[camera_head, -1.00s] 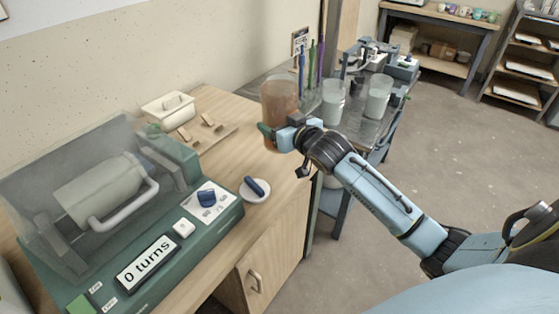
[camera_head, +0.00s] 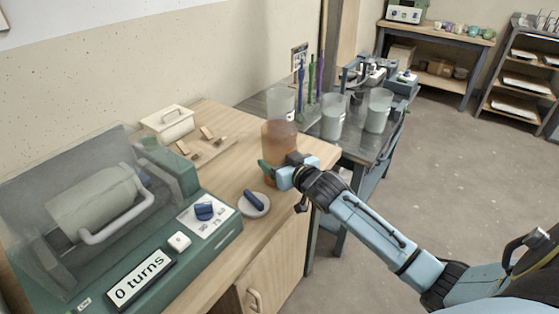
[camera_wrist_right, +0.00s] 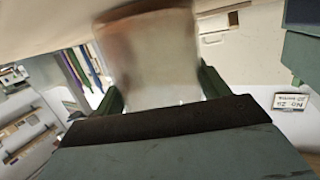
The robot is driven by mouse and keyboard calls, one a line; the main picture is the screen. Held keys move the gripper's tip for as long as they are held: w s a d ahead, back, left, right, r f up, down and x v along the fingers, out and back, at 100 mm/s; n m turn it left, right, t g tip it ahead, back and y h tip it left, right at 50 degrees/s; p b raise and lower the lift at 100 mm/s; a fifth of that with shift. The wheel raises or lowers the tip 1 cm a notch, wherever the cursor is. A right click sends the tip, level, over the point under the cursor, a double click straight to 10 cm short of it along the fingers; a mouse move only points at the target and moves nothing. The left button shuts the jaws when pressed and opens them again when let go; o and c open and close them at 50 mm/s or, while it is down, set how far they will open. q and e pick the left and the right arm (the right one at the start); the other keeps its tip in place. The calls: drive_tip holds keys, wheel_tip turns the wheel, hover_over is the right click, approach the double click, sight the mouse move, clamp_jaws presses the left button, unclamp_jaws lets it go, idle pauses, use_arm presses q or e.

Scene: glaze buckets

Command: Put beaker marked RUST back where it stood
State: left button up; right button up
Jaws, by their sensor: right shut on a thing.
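The beaker with reddish-brown contents (camera_head: 279,142) is in my right gripper (camera_head: 274,172) at the right end of the wooden bench in the head view. The gripper is shut on its lower part, and the beaker looks upright. In the right wrist view the beaker (camera_wrist_right: 150,58) stands blurred between the two green fingers (camera_wrist_right: 160,92). No RUST label is readable. I cannot tell whether its base touches the bench top. My left gripper is not in view.
Behind the held beaker, a grey metal table (camera_head: 358,143) bears clear beakers (camera_head: 333,117) and upright coloured rods (camera_head: 311,78).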

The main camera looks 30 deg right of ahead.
drive_tip(key=o, duration=1.4)
drive_tip(key=shift+f, duration=0.1)
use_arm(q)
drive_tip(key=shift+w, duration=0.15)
use_arm(e)
drive_tip(key=shift+r, duration=0.2)
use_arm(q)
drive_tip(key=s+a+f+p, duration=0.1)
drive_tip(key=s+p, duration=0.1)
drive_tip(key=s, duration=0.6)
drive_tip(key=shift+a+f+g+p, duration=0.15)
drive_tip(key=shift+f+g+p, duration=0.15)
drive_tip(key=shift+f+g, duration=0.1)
use_arm(e)
drive_tip(key=s, duration=0.4)
drive_tip(key=s+r, duration=0.1)
drive_tip(key=s, duration=0.2)
drive_tip(key=s+r, duration=0.1)
drive_tip(key=s, duration=0.3)
drive_tip(key=shift+s+r, duration=0.15)
drive_tip(key=shift+s, duration=0.2)
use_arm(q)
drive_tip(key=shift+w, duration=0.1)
